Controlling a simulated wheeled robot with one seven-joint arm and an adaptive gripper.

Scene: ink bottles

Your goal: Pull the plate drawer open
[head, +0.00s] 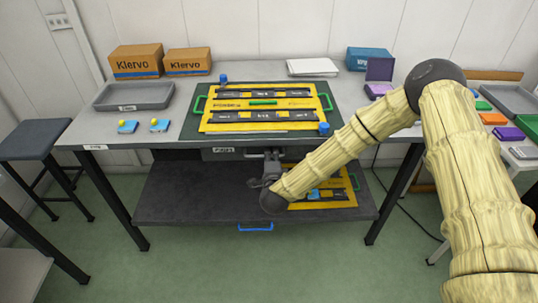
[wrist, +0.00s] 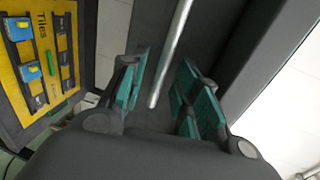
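The plate drawer shows in the head view as a dark front (head: 203,155) under the tabletop, with a small white label I cannot read surely. My gripper (head: 271,160) is just below the table's front edge, at the right part of this front, and hides some of it. In the wrist view my gripper (wrist: 161,88) is open, its teal-padded fingers apart. A round metal bar (wrist: 171,52), seemingly the drawer's handle, runs from the top down between the fingers. A gap shows on both sides of the bar. The drawer looks shut.
A lower shelf (head: 190,195) holds a yellow board (head: 345,187), partly behind my arm; a yellow board marked "Tiles" (wrist: 62,20) shows in the wrist view. A blue handle (head: 255,227) hangs at the shelf's front. The table (head: 290,70) carries another yellow board (head: 215,127), a grey tray (head: 135,106) and boxes.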

